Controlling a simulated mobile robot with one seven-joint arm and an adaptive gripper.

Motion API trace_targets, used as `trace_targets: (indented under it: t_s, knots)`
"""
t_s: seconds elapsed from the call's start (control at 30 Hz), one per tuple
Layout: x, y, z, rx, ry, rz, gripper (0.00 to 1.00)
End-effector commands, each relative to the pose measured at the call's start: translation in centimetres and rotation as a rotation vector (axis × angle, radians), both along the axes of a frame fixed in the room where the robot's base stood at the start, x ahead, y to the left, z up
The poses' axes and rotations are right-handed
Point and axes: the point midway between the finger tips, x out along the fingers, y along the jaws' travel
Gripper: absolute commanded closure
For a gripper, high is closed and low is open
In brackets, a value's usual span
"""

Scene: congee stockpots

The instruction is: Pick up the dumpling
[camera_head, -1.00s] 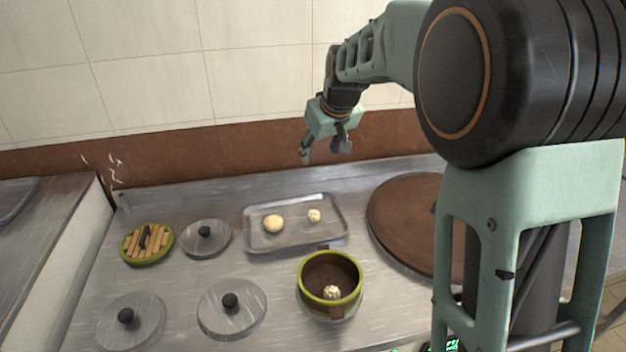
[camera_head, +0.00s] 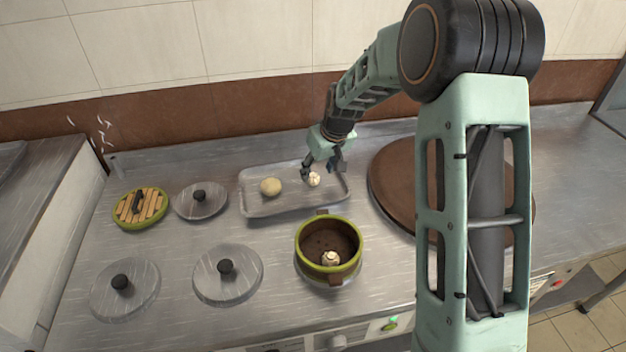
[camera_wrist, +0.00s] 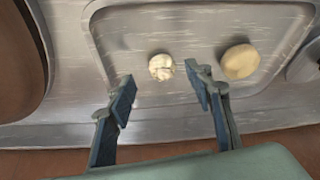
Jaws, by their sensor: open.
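A small pale pleated dumpling (camera_head: 314,180) lies on the right part of a metal tray (camera_head: 262,207). My gripper (camera_head: 321,171) is open and empty, just above and behind this dumpling. In the wrist view the dumpling (camera_wrist: 161,67) shows a little beyond the two spread fingertips, between their lines, and my gripper (camera_wrist: 160,88) does not visibly touch it. A second small dumpling (camera_head: 330,258) sits inside a green-rimmed pot (camera_head: 301,246). A larger smooth bun (camera_head: 270,187) lies on the tray left of the first dumpling; it also shows in the wrist view (camera_wrist: 239,62).
A large brown round lid (camera_head: 392,185) lies right of the tray. Metal lids with black knobs (camera_head: 201,203) and a slatted wooden lid (camera_head: 140,209) lie to the left. The tiled wall (camera_head: 260,40) stands close behind the counter.

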Motion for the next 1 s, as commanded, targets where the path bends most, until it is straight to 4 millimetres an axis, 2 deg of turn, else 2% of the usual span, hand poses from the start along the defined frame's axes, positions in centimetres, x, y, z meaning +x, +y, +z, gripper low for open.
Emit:
trace_targets:
  t_s: [0.03, 0.2, 0.53, 0.87, 1.0]
  knots:
    - [0.1, 0.4, -1.1, -0.001, 0.004, 0.002, 0.53]
    - [0.8, 0.9, -3.1, 0.001, 0.003, 0.001, 0.53]
    - [1.1, 1.0, -3.6, 0.000, 0.000, 0.000, 0.53]
    - [1.1, 0.9, -3.6, 0.000, 0.000, 0.000, 0.89]
    - [1.1, 1.0, -3.6, 0.000, 0.000, 0.000, 0.89]
